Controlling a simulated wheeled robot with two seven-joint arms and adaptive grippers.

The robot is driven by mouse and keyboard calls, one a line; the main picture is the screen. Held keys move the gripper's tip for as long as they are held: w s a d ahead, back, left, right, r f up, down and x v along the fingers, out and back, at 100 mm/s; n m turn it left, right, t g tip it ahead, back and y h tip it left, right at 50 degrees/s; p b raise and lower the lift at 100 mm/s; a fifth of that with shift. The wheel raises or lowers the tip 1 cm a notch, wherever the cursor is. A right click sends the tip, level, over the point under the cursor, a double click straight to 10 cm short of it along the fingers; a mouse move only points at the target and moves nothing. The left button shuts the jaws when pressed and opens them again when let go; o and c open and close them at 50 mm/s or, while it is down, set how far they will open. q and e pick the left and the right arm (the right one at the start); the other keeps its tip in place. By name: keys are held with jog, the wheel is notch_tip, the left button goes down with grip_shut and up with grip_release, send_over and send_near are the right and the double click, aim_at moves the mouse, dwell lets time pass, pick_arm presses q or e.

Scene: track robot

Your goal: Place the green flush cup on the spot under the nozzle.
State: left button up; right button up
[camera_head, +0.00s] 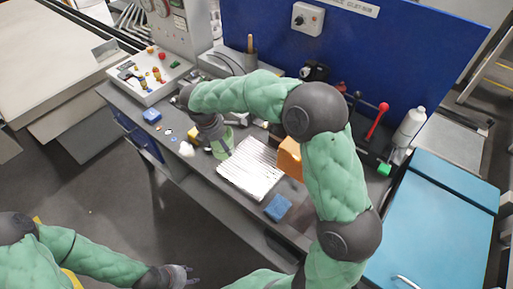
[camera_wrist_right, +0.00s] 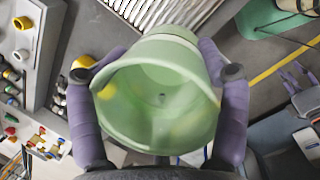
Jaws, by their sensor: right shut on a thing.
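The green flush cup (camera_head: 222,146) is in my right gripper, above the front part of the bench. In the right wrist view the cup (camera_wrist_right: 160,100) faces the camera with its wide open mouth and looks empty. The purple fingers of my right gripper (camera_wrist_right: 156,73) are shut on it from both sides. In the head view my right wrist partly covers the cup. My left gripper (camera_head: 182,275) is low in front of the bench, empty, over the floor. Its fingers (camera_wrist_right: 298,77) stand apart in the wrist view. I cannot make out the nozzle or the spot under it.
A ribbed white mat (camera_head: 252,168) lies beside the cup, with a blue sponge (camera_head: 278,207) near it. An orange block (camera_head: 290,158) stands behind the mat. A white bottle (camera_head: 410,127) and a red-handled lever (camera_head: 378,120) are at right. A parts tray (camera_head: 150,76) is at left.

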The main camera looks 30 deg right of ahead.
jog(key=d+f+b, duration=0.1)
jog(key=d+f, duration=0.1)
jog(key=d, duration=0.2)
jog(key=d+f+b, duration=0.1)
jog(key=d+f, duration=0.2)
jog(key=d, duration=0.1)
jog(key=s+d+f+b, duration=0.1)
jog(key=d+f, duration=0.2)
jog(key=d, duration=0.1)
jog(key=shift+d+f, duration=0.15)
jog(key=shift+d, duration=0.05)
jog(key=shift+d+f, duration=0.45)
jog(key=shift+f, duration=0.05)
jog(key=x, duration=0.1)
jog(key=b+x, duration=0.1)
jog(key=x, duration=0.1)
jog(key=shift+a+f, duration=0.25)
jog(key=shift+f, duration=0.1)
jog(key=shift+s+r, duration=0.1)
jog(key=o, duration=1.2)
jog(key=shift+c, duration=0.2)
